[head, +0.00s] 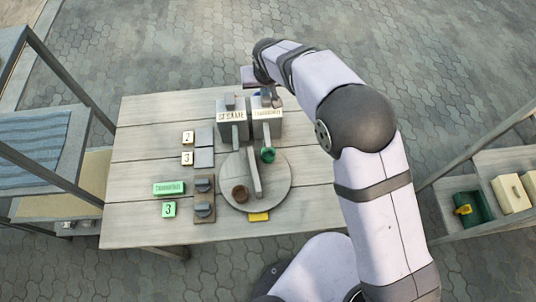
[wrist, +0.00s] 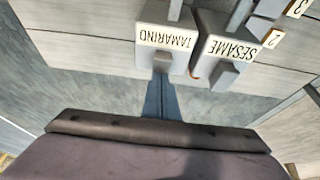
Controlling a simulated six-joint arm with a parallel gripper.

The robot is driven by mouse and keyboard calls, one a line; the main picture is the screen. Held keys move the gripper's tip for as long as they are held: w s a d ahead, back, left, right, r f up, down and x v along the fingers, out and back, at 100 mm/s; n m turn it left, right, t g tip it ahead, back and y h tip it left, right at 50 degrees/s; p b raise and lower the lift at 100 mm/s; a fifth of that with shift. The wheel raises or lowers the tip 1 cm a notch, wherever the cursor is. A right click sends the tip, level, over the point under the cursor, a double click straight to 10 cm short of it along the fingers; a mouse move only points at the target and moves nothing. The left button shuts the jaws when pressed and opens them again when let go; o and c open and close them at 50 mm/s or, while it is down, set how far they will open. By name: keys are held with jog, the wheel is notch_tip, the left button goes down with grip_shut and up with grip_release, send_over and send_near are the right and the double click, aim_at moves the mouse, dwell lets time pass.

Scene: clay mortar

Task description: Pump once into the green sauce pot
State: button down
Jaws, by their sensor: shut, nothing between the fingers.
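The green sauce pot (head: 267,155) sits on the round turntable (head: 278,188), at its back right, below the spout arm of the TAMARIND dispenser (head: 268,128). That dispenser also shows upside down in the wrist view (wrist: 150,52). The SESAME dispenser (head: 232,130) stands beside it, to the left. A brown pot (head: 240,194) sits on the turntable's front left. A grey bar stands between the pots. My gripper (wrist: 160,80) is shut and empty, at the grey pump tab (wrist: 162,60) of the TAMARIND dispenser. I cannot tell whether it touches the tab.
A green TAMARIND card (head: 168,188) and a green 3 card (head: 169,209) lie left, beside a wooden block with two grey knobs (head: 204,198). White 2 and 3 cards lie behind them by grey tiles (head: 204,147). A yellow marker (head: 258,217) is at the turntable's front. Shelves flank the table.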

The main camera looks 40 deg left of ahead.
jog(key=shift+f, duration=0.2)
jog(key=shift+f+b, duration=0.45)
jog(key=shift+r, duration=0.25)
jog(key=shift+r+p, duration=0.85)
jog(key=shift+r, duration=0.25)
notch_tip(320, 180, up, 5)
jog(key=p, duration=0.3)
dwell(0.5)
dwell(0.4)
